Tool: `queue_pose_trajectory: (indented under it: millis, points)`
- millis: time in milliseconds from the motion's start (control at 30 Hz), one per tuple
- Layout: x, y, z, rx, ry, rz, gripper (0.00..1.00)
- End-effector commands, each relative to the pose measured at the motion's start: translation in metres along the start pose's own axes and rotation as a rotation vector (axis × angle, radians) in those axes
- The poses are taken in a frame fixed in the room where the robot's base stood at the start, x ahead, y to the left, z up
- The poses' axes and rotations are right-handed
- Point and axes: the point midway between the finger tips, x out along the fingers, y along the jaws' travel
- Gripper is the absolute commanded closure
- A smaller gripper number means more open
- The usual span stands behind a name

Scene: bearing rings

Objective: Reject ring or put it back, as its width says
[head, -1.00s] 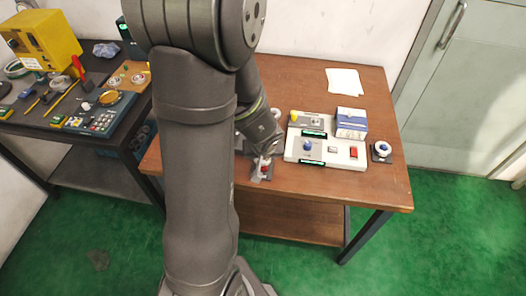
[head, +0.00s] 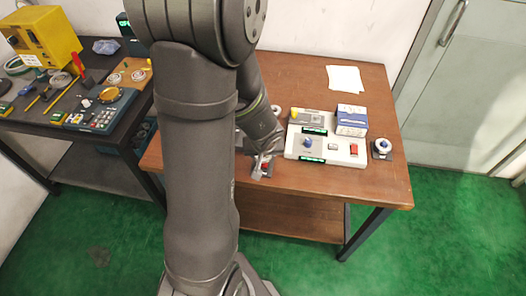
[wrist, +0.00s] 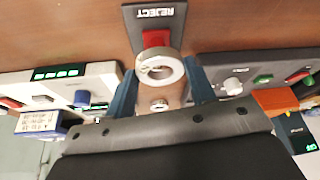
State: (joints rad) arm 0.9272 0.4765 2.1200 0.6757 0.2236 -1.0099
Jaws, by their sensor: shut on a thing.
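My gripper (wrist: 162,82) has two blue fingers, shut on a white-grey bearing ring (wrist: 160,68). The ring shows between the fingertips in the wrist view, in front of the red square of the dark REJECT plate (wrist: 153,15). I cannot tell whether the ring touches the plate. In the head view my gripper (head: 262,160) is low over the plate near the table's front edge, and the ring is too small to make out. The white gauge box (head: 322,160), with a blue knob and green displays, stands to the right.
A ring on a blue-topped post (head: 381,147) stands at the table's right. A blue-and-white carton (head: 351,121) is behind the gauge box. Another pale ring (head: 276,110) lies behind my wrist. White paper (head: 345,79) lies at the back. The middle back of the table is clear.

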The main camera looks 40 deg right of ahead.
Motion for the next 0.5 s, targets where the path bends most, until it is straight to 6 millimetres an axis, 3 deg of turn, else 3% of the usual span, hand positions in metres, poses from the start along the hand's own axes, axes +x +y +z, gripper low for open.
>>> queue_pose_trajectory:
  millis: [500]
  points:
    - [0.014, 0.000, 0.006, 0.000, -0.001, 0.000, 0.79]
